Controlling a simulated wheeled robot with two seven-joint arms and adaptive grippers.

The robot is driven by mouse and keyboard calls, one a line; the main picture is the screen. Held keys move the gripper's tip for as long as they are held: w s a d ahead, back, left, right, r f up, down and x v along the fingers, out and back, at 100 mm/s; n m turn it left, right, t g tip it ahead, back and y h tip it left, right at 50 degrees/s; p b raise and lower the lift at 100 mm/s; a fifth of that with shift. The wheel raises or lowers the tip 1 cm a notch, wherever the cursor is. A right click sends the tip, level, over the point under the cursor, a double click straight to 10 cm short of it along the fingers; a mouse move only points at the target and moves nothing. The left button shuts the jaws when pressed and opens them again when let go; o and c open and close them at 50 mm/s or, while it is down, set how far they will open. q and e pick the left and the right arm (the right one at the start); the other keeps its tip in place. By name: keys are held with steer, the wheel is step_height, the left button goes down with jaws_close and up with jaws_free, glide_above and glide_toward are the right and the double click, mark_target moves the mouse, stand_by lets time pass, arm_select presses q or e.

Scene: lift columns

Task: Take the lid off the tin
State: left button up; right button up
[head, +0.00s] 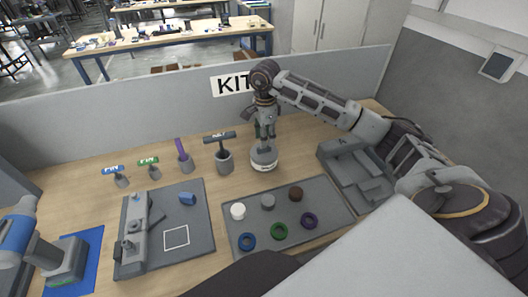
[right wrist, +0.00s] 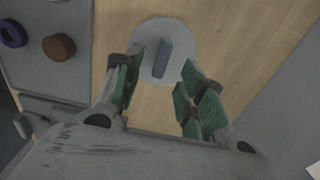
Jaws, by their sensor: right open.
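The tin (head: 264,161) is a low, round, pale grey container standing upright on the wooden table, near the back divider. Its lid shows in the right wrist view as a grey disc (right wrist: 180,28) with a raised bar-shaped knob (right wrist: 162,57) across the middle. My right gripper (head: 265,138) points down just above the tin. In the right wrist view its green-padded fingers (right wrist: 163,76) are open, one on each side of the knob, with gaps visible between. The fingers partly cover the lid in the head view. My left gripper is not in view.
A dark tray (head: 335,208) with several caps and rings lies in front of the tin. A grey stepped block (head: 352,176) stands to the right. A holder with a black T-shaped tool (head: 224,160) stands to the left. A grey divider (head: 140,115) runs behind.

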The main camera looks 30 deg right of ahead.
mark_target(264, 150)
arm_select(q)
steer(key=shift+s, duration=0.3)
arm_select(e)
steer(key=shift+f, duration=0.1)
steer(key=shift+f, duration=0.25)
steer(key=shift+w+d+f+p, duration=0.15)
steer(key=shift+f+p, duration=0.3)
steer(key=shift+f, duration=1.65)
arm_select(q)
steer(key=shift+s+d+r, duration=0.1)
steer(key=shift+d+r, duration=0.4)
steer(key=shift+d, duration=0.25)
arm_select(e)
steer(key=shift+f, duration=0.15)
steer(key=shift+c, duration=0.5)
